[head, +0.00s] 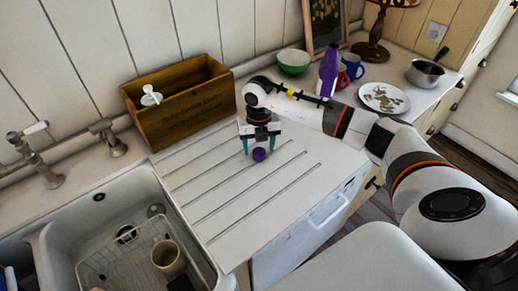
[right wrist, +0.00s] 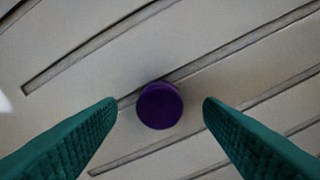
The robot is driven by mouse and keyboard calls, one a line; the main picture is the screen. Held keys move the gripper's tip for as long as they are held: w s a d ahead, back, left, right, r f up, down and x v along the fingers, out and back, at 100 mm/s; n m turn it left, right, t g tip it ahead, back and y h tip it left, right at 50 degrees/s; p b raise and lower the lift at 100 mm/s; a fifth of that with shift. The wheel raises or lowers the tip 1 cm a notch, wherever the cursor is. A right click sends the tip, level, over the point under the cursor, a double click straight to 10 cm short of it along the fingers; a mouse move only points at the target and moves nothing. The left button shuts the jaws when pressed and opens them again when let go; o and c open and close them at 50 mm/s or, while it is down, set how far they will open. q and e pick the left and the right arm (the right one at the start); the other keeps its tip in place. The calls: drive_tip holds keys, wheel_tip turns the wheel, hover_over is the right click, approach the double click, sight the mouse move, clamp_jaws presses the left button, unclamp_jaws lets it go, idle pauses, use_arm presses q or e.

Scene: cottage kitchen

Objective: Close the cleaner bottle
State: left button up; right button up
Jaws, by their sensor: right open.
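A small round purple cap (head: 258,154) lies on the ribbed white drainboard, and it also shows in the right wrist view (right wrist: 160,105). My right gripper (head: 260,147) is open just above the cap, fingers pointing down. In the right wrist view its two green fingers (right wrist: 161,101) stand on either side of the cap, with a gap on both sides. The purple cleaner bottle (head: 328,72) stands upright at the back of the counter, beyond my right arm, which hides its lower part. My left gripper is not in view.
A wooden crate (head: 184,112) with a white item in it stands behind the drainboard. The sink (head: 205,255) is at left, with a cup (head: 167,256). A green bowl (head: 293,61), mugs (head: 352,66), a plate (head: 383,97) and a pan (head: 425,73) are near the bottle.

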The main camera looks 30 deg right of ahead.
sight(259, 152)
drive_tip(key=shift+f, duration=0.7)
drive_tip(key=shift+c, duration=0.3)
drive_tip(key=c, duration=1)
drive_tip(key=shift+r+b, duration=1.3)
drive_tip(key=shift+r, duration=3.75)
